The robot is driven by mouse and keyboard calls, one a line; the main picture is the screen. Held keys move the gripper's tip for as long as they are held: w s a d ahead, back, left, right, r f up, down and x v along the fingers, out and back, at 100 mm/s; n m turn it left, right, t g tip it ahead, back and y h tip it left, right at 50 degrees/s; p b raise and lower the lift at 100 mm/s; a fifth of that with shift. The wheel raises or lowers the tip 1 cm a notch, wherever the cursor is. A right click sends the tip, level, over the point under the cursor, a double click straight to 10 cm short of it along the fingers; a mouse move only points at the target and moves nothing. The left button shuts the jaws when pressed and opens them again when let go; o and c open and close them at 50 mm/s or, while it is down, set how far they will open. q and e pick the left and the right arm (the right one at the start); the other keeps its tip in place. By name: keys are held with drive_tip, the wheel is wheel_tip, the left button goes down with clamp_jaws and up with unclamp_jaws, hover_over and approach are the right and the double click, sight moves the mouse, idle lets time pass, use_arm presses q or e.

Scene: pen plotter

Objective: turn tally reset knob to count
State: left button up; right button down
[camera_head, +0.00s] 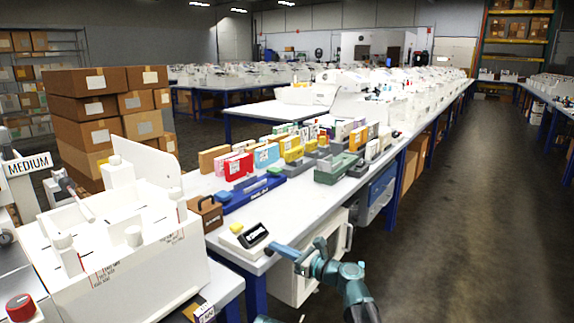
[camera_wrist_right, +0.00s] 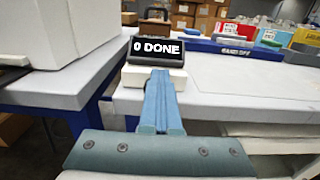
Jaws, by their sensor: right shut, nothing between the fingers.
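The tally counter is a small white box (camera_head: 237,240) with a tilted black display (camera_head: 254,235) on the near corner of the white table. In the right wrist view the display (camera_wrist_right: 157,46) reads "0 DONE". A small yellow piece (camera_head: 236,227) shows on top of the box in the head view; I cannot tell whether it is the reset knob. My right gripper (camera_head: 272,246) is shut and empty, with its tips at the front of the counter. In the wrist view its closed fingers (camera_wrist_right: 160,75) overlap the white base (camera_wrist_right: 135,78); contact is unclear. My left gripper is out of view.
A large white machine (camera_head: 130,265) stands at the left, with a red knob (camera_head: 20,306) near it. A brown box with a handle (camera_head: 206,214) sits behind the counter. A blue tray (camera_head: 250,192) and coloured boxes stand farther back. The aisle floor (camera_head: 450,220) at right is clear.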

drive_tip(key=shift+s+a, duration=0.3)
drive_tip(key=shift+s, duration=0.1)
drive_tip(key=shift+r, duration=0.1)
drive_tip(key=shift+r+p, duration=0.3)
drive_tip(key=shift+p, duration=0.15)
drive_tip(key=shift+s+d, duration=0.1)
drive_tip(key=v, duration=0.5)
drive_tip(key=shift+s+d, duration=0.2)
drive_tip(key=shift+d, duration=0.15)
